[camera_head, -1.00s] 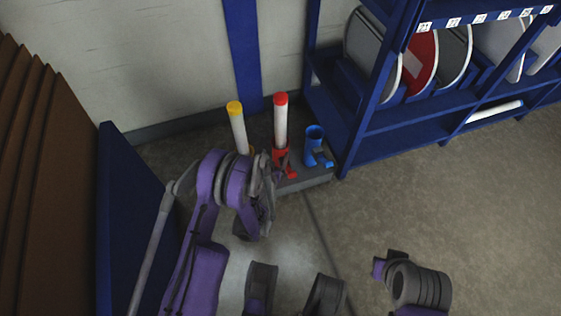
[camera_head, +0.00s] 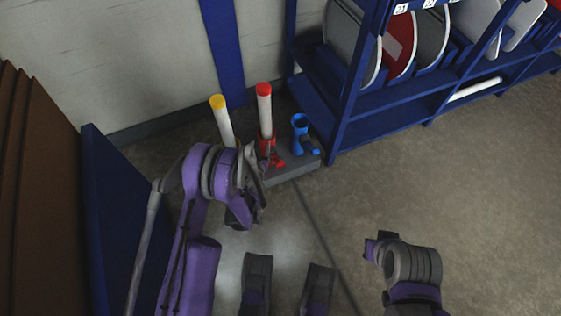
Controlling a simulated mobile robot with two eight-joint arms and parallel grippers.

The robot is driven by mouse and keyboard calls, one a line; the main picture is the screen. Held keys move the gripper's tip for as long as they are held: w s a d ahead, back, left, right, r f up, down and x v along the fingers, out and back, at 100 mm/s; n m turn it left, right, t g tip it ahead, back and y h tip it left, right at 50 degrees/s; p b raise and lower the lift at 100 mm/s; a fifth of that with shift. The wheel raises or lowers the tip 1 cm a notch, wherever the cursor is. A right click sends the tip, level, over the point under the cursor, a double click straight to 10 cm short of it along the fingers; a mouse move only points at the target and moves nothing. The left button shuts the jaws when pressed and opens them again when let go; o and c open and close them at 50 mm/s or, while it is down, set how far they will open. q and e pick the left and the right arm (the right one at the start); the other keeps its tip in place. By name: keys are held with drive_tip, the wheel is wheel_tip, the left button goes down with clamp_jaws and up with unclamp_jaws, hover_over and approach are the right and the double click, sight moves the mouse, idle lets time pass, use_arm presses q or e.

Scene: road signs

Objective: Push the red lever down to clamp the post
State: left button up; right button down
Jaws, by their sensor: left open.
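The red lever (camera_head: 278,161) juts out low at the front of the red clamp (camera_head: 266,147). A white post with a red cap (camera_head: 264,112) stands upright in that clamp. The clamp sits on a grey base block (camera_head: 294,170) by the wall. My left gripper (camera_head: 256,172) is just left of and in front of the red clamp, close to the lever; it is open, and its fingers are small and partly hidden by its own wrist. I cannot tell whether it touches the lever. My right arm shows at the lower right, but its fingers are not clear.
A white post with a yellow cap (camera_head: 222,120) stands left of the red one, its foot hidden by my left arm. An empty blue clamp (camera_head: 301,133) stands to the right. A blue shelf rack (camera_head: 372,117) holds round signs. The floor at right is clear.

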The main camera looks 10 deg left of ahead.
use_arm(q)
drive_tip(key=w+a+g, duration=0.1)
drive_tip(key=w+a+f+m+g+y+p, duration=0.1)
drive_tip(key=a+f+g+p, duration=0.1)
drive_tip(key=a, duration=0.1)
drive_tip(key=shift+w+f+g, duration=0.15)
drive_tip(key=shift+w+g, duration=0.15)
drive_tip(key=shift+w, duration=0.1)
drive_tip(key=c, duration=0.7)
drive_tip(key=m+g+p, duration=0.1)
drive_tip(key=g, duration=0.1)
drive_tip(key=m+g+p, duration=0.2)
drive_tip(key=shift+w+a+m+h, duration=0.2)
drive_tip(key=shift+w+m+h, duration=0.1)
drive_tip(key=shift+w+h, duration=0.1)
clamp_jaws()
drive_tip(key=s+d+r+m+g+h+p, duration=0.1)
drive_tip(key=d+r+m+g+h+p, duration=0.3)
drive_tip(key=r+m, duration=0.4)
drive_tip(key=shift+s+d+r+g+h, duration=0.35)
drive_tip(key=shift+d+r+g+h, duration=0.5)
drive_tip(key=shift+d, duration=0.35)
drive_tip(key=shift+f, duration=0.15)
